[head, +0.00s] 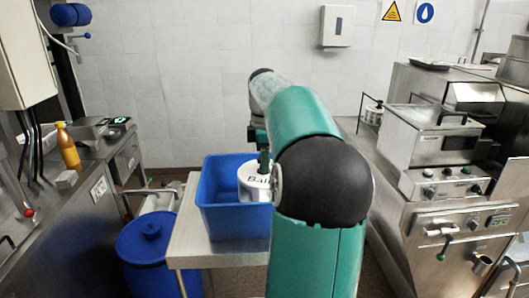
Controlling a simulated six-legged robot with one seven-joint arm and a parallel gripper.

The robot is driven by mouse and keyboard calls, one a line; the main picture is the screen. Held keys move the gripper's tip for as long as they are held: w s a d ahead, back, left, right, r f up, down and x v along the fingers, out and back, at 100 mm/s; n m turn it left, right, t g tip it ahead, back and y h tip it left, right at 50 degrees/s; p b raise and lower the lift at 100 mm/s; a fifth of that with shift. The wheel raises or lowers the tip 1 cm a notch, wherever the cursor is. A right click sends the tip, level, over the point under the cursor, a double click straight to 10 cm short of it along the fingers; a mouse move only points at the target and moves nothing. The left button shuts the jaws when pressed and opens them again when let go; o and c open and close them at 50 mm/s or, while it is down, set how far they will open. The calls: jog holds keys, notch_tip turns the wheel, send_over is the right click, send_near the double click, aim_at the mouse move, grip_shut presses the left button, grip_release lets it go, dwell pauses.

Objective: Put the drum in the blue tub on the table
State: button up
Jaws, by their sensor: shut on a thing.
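The blue tub (222,222) stands on a steel table in the middle of the head view. The drum (253,184) is white with dark lettering, partly cut off by my arm. It shows over the tub's opening, behind the front rim; I cannot tell whether it touches the tub's floor. My gripper (263,162) is at the drum's top, shut on it, with only a dark green part showing. My teal arm hides the tub's right side and most of the gripper.
A blue lidded barrel (147,240) stands left of the steel table (188,238). A counter at the left holds a yellow bottle (68,147) and a scale (88,130). A steel fryer (432,135) is at the right. A dispenser (337,26) hangs on the tiled wall.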

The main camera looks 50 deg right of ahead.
jog(key=shift+f, duration=2.85)
jog(key=o, duration=1.7)
jog(key=shift+r, duration=4.45)
